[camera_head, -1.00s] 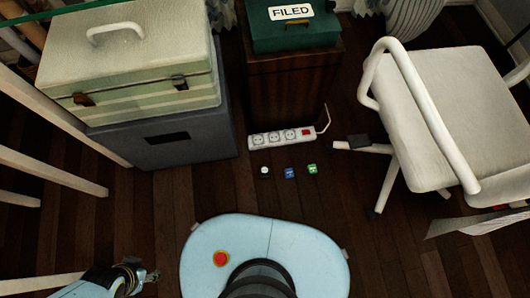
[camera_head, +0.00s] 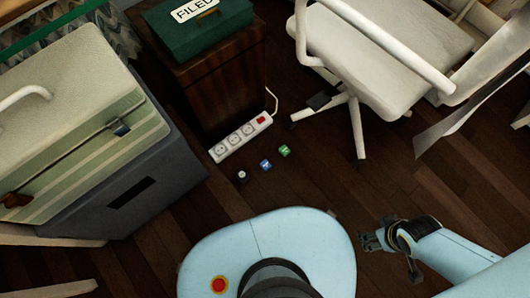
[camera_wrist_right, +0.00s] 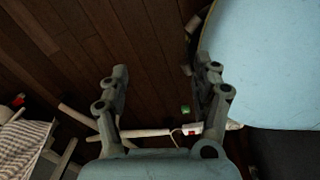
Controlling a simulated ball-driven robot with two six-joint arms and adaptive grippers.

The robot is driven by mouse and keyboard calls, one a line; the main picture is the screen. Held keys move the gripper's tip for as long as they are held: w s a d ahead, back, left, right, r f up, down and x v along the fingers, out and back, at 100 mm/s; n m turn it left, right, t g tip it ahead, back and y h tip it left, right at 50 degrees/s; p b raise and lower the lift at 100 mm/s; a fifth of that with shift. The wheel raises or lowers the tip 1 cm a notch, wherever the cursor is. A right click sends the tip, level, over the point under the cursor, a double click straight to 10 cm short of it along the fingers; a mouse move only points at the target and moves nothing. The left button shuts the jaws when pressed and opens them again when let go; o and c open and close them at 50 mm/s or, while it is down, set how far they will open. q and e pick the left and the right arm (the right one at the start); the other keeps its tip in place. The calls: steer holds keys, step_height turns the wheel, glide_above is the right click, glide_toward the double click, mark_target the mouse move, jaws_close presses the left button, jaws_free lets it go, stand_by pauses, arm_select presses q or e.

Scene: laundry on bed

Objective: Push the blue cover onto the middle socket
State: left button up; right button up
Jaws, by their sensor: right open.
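The middle socket (camera_head: 234,139) looks uncovered. My right gripper (camera_head: 388,260) is open and empty over the floor, right of my base and well away from the covers. In the right wrist view its fingers (camera_wrist_right: 162,70) are spread, and the green cover (camera_wrist_right: 185,109) shows beyond them. My left gripper is out of view.
A wooden cabinet (camera_head: 212,80) with a green box (camera_head: 200,32) stands behind the strip. A grey storage unit (camera_head: 150,195) with a pale case (camera_head: 70,110) stands at left. A white chair (camera_head: 385,45) stands at upper right, its legs near the strip. Floor around the covers is clear.

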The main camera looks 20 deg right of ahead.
arm_select(q)
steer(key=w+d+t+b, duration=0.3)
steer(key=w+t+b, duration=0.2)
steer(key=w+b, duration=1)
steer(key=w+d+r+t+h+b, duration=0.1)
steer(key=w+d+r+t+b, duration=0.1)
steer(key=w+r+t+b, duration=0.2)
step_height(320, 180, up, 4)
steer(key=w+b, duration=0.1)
steer(key=b, duration=0.3)
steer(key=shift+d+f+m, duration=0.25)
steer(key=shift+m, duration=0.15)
arm_select(e)
steer(key=w+a+f+n, duration=0.5)
steer(key=w+n, duration=0.2)
steer(key=w, duration=0.5)
steer(key=w+a+f+n+y, duration=0.1)
steer(key=w+a+f+n, duration=0.4)
steer(key=w, duration=0.8)
steer(key=w+a+f+n+g+y, duration=0.1)
steer(key=w+a+f+n, duration=0.5)
steer(key=w+n, duration=0.3)
steer(key=w+f, duration=0.1)
steer(key=w, duration=0.3)
steer(key=shift+n, duration=0.3)
steer(key=shift+f, duration=0.2)
